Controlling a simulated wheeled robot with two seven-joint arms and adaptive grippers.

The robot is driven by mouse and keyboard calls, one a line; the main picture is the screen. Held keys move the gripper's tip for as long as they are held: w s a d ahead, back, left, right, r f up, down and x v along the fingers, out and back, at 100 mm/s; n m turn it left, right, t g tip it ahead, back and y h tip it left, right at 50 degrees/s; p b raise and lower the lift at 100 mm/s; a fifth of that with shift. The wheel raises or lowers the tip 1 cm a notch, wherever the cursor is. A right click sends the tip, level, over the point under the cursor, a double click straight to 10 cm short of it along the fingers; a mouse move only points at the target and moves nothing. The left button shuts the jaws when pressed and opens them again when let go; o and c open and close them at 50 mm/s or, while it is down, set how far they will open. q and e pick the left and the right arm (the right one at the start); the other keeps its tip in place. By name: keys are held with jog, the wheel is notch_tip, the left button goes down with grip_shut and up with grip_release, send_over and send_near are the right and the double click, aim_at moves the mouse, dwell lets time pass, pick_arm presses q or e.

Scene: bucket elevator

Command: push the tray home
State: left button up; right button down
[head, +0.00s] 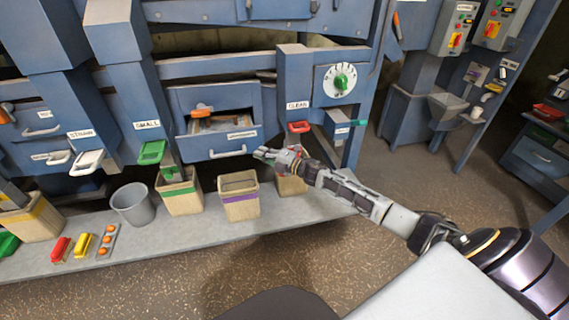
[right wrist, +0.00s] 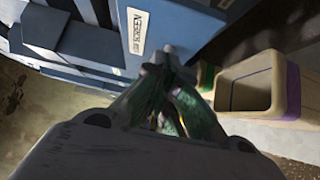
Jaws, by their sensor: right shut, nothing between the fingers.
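The tray (head: 205,144) has a blue front with a pale handle and a white label, low in the central blue machine. It looks pulled out somewhat, with an open gap above its front; how far out it is I cannot tell. My right gripper (head: 261,153) is shut and empty, just right of the tray's front near the handle's right end. In the right wrist view the closed fingertips (right wrist: 169,52) are close to a blue front (right wrist: 95,45) with a white label. Contact is not clear. My left gripper is not in view.
Wooden bins (head: 239,206) and a grey bucket (head: 133,206) stand on the ledge (head: 180,239) below. The purple-banded bin (right wrist: 250,95) is beside the fingers in the wrist view. A red spout (head: 299,127) is right of the tray. The floor in front is open.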

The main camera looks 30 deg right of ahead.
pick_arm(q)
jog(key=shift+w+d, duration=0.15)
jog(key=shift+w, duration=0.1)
pick_arm(e)
jog(key=v, duration=0.9)
jog(key=shift+d, duration=0.25)
dwell(0.8)
